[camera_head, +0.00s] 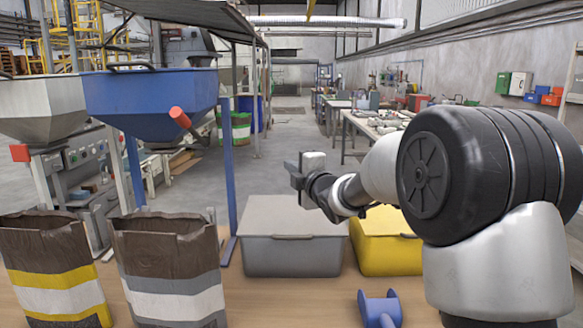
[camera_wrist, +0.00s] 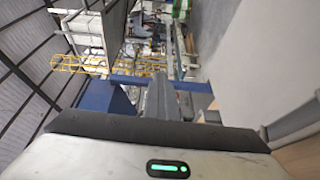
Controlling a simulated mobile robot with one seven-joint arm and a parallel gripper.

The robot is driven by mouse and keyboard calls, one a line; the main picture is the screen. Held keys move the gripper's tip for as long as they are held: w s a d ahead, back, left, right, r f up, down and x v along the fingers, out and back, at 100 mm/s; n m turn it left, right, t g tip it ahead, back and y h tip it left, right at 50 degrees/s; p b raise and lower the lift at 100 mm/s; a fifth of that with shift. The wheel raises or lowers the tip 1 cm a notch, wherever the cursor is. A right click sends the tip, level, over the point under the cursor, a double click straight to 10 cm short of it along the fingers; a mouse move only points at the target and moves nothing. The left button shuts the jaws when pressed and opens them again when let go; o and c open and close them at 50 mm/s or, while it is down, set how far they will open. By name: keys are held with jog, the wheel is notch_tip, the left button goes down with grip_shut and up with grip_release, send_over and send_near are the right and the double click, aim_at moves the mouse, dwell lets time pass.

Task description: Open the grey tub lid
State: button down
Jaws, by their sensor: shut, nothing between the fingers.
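The grey tub (camera_head: 290,258) stands on the wooden surface in the middle of the head view. Its flat grey lid (camera_head: 285,215) lies closed on top, with a small handle (camera_head: 292,237) at the front edge. My gripper (camera_head: 293,175) is in the air above the right part of the tub, apart from the lid, and points to the left. It is shut and empty. In the wrist view the shut fingers (camera_wrist: 165,98) show at the centre, with the hall behind them. The tub does not show clearly in the wrist view.
A yellow tub (camera_head: 385,252) stands right of the grey one, partly behind my arm. Two open bags (camera_head: 55,265) stand at the left. A blue hopper (camera_head: 150,95) with a blue post (camera_head: 228,170) rises behind them. A blue spool-like object (camera_head: 380,308) lies in front.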

jog(key=c, duration=2.5)
grip_release()
jog(key=o, duration=0.4)
jog(key=shift+s, duration=0.1)
jog(key=v, duration=1.7)
jog(key=shift+s+f+p, duration=0.1)
jog(key=shift+p, duration=0.3)
